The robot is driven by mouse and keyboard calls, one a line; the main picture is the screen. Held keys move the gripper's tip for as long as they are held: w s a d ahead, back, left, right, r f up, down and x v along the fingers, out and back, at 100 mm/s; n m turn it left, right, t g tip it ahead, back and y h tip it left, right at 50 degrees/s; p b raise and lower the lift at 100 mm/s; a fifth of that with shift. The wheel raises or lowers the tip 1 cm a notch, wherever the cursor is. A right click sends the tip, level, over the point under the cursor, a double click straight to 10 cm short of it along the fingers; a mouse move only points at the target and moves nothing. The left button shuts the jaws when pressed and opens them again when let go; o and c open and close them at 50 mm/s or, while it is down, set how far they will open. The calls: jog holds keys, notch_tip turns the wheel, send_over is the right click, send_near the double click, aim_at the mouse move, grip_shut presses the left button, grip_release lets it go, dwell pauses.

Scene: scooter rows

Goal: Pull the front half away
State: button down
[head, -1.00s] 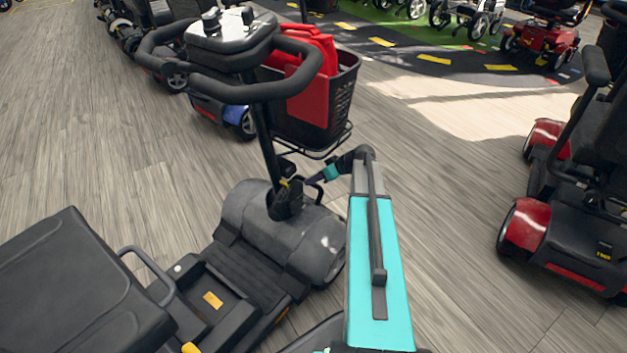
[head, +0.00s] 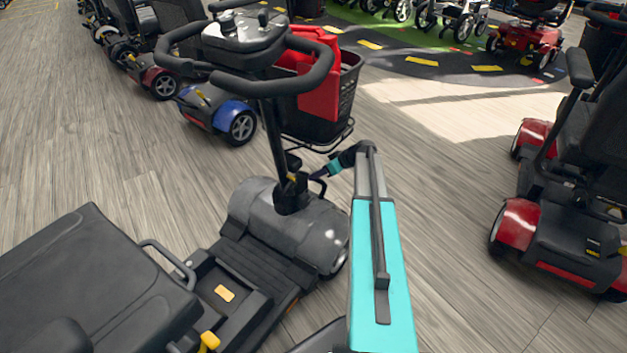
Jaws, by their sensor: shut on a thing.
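The scooter's front half is mid-frame in the head view: a dark grey body (head: 290,225), an upright tiller with black handlebars (head: 265,85), and a black basket (head: 345,100) holding something red. Its rear half, with a black seat (head: 90,280) and a grey loop handle (head: 165,262), is at the lower left. The floor deck (head: 262,258) lies between them; I cannot tell whether a gap separates the halves. My gripper (head: 320,179) is shut on a black loop handle (head: 321,190) beside the tiller base. Its fingertips are small and partly hidden.
A blue-fendered scooter (head: 228,118) stands close behind the tiller, with more scooters in a row at the upper left. A red scooter (head: 560,230) stands at the right. Open wood floor (head: 440,200) lies between my arm and it.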

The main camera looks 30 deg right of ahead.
jog(key=w+d+p, duration=0.1)
jog(key=w+d, duration=0.3)
jog(key=d, duration=0.7)
jog(key=shift+d+p, duration=0.25)
jog(key=shift+p, duration=0.1)
jog(key=shift+w, duration=0.1)
jog(key=c, duration=1.7)
grip_release()
jog(key=shift+r, duration=0.1)
jog(key=p+v, duration=0.4)
jog(key=v, duration=0.9)
jog(key=shift+s+d+r, duration=0.15)
jog(key=shift+s+d, duration=0.05)
jog(key=shift+s, duration=0.05)
